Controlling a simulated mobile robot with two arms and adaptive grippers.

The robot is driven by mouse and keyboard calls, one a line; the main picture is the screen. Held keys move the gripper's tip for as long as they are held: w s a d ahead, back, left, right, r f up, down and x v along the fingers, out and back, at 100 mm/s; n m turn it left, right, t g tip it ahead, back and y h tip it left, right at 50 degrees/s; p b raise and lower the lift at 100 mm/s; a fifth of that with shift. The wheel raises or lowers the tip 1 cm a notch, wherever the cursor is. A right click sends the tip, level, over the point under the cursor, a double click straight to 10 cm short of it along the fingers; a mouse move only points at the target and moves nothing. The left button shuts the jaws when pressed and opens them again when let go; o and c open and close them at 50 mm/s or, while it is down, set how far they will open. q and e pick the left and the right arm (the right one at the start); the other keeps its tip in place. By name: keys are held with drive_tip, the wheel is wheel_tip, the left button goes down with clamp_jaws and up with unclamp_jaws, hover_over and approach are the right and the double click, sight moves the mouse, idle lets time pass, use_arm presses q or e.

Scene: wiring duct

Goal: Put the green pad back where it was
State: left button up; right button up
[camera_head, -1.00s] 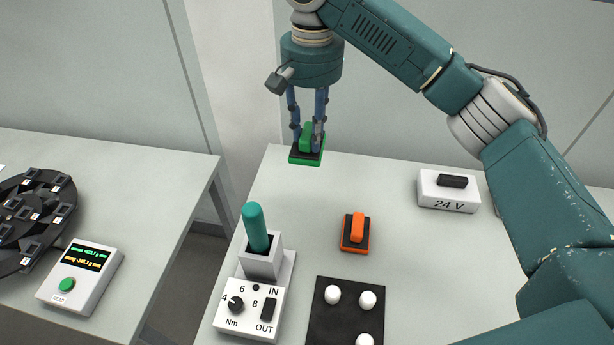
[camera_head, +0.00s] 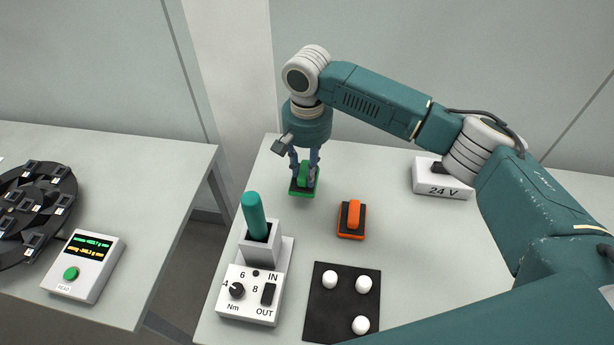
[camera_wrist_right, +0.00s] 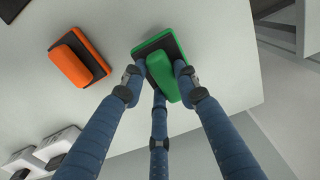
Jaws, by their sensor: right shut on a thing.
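The green pad (camera_head: 302,188) has a dark top and a raised green grip. It is at the far left part of the right-hand table in the head view. My right gripper (camera_head: 305,178) points down and is shut on the pad's grip. In the right wrist view the fingers (camera_wrist_right: 160,80) close around the green grip (camera_wrist_right: 163,74). The pad is low over the table; I cannot tell whether it touches the top. My left gripper is not in view.
An orange pad (camera_head: 352,220) lies to the right and nearer. A torque box (camera_head: 249,294) with a teal-handled tool (camera_head: 254,216) stands in front. A black mat (camera_head: 342,300) holds white knobs. A 24 V box (camera_head: 441,180) stands at right. A gap separates the left table (camera_head: 120,170).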

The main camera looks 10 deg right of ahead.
drive_tip(key=shift+f, duration=1.9)
drive_tip(key=o, duration=1.2)
drive_tip(key=shift+f+p, duration=0.1)
drive_tip(key=shift+p, duration=0.2)
drive_tip(key=shift+c, duration=0.2)
drive_tip(key=shift+r, duration=0.5)
wheel_tip(320, 180, up, 11)
drive_tip(key=b, duration=0.2)
drive_tip(key=shift+f+b, duration=0.2)
drive_tip(key=shift+b, duration=0.1)
drive_tip(key=shift+r, duration=0.35)
